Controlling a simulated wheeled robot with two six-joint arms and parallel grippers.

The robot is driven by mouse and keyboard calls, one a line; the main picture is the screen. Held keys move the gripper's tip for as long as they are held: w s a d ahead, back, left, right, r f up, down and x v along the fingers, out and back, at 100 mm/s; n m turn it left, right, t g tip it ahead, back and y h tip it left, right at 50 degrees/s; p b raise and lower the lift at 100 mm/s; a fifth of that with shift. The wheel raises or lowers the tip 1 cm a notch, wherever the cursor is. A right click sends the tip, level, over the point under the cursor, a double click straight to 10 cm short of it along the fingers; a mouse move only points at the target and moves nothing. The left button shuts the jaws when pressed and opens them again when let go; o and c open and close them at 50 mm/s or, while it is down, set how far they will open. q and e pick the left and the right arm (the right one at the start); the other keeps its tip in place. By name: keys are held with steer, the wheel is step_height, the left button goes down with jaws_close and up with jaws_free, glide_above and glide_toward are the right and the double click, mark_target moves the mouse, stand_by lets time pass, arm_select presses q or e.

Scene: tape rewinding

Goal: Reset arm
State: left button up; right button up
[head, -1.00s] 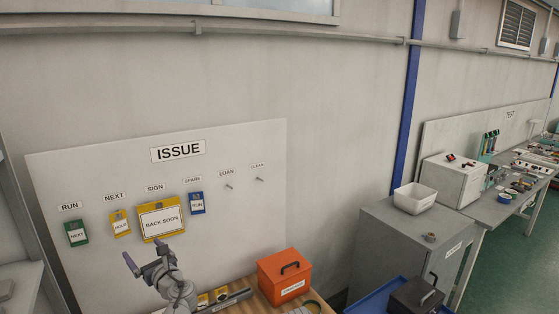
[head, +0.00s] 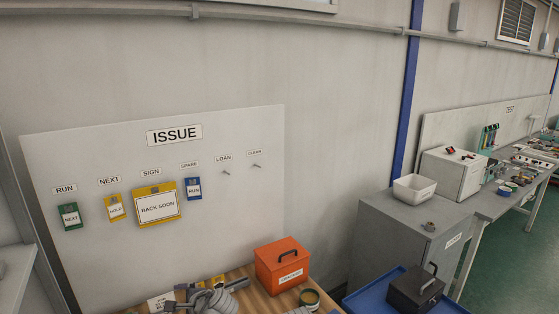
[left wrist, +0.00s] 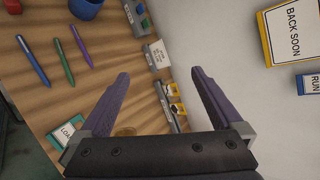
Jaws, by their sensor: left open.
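My left arm shows low in the head view, with its gripper (head: 182,292) partly cut off by the bottom edge. In the left wrist view the left gripper (left wrist: 160,76) is open, with two purple fingers apart and nothing between them. Past the fingers lie the wooden bench top (left wrist: 50,85) and the pale board. My right gripper is in neither view.
The ISSUE board (head: 230,215) carries a green tag (head: 69,216), yellow tag (head: 115,207), BACK SOON sign (head: 157,204) and blue tag (head: 194,188). An orange box (head: 283,264) stands on the bench. Pens (left wrist: 63,60) lie on the bench in the left wrist view.

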arm_select(q)
steer(key=s+d+f+n+g+h+b, duration=0.2)
steer(key=s+d+f+n+g+h, duration=0.1)
steer(key=s+d+f, duration=0.5)
steer(key=s+d+f+n+g+h+b, duration=0.3)
steer(key=s+d+f+n, duration=0.3)
steer(key=d, duration=0.7)
steer(key=shift+s+d+f+g+h, duration=0.2)
steer(key=shift+s+f+g+h, duration=0.1)
steer(key=shift+s+f+h, duration=0.6)
steer(key=shift+s, duration=0.1)
